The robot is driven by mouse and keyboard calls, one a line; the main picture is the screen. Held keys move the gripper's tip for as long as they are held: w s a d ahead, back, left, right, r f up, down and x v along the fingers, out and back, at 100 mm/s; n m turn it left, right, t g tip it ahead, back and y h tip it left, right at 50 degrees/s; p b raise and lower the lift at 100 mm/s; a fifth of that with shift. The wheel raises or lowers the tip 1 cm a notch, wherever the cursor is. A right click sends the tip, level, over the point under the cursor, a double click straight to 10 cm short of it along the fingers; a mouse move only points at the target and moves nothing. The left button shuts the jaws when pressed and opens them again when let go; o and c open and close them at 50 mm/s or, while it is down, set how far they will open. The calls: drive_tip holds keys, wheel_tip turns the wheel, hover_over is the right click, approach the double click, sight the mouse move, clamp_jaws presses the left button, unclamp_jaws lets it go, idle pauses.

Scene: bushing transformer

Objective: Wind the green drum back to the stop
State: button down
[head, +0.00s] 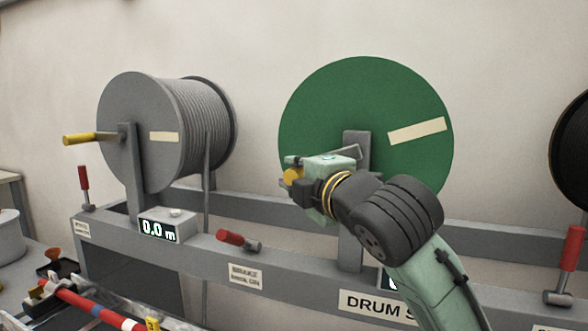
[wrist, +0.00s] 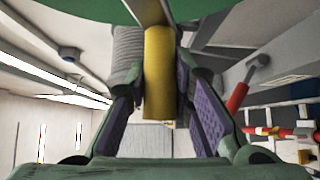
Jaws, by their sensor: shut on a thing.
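The green drum (head: 330,110) stands on its stand with a pale strip on its face. Its yellow crank handle (head: 292,175) is left of the post, and it also shows in the wrist view (wrist: 158,80) between the purple finger pads. My gripper (head: 293,172) is shut on this handle. My wrist and forearm cover the lower right of the drum and most of its sign. A small counter display (head: 387,281) below the drum is nearly hidden by my arm, so its number cannot be read.
A grey drum (head: 135,130) with its own yellow crank (head: 78,139) stands at left, above a counter reading 0.0 m (head: 160,230). A red-handled lever (head: 235,238) lies tilted on the beam between the drums. Another red lever (head: 575,247) stands at right, beside a dark drum.

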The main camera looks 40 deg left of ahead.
drive_tip(key=shift+w+d+f, duration=0.1)
idle(0.3)
drive_tip(key=c, duration=1.6)
unclamp_jaws()
drive_tip(key=shift+d, duration=0.15)
drive_tip(key=shift+o, duration=1)
drive_tip(key=v, duration=1.2)
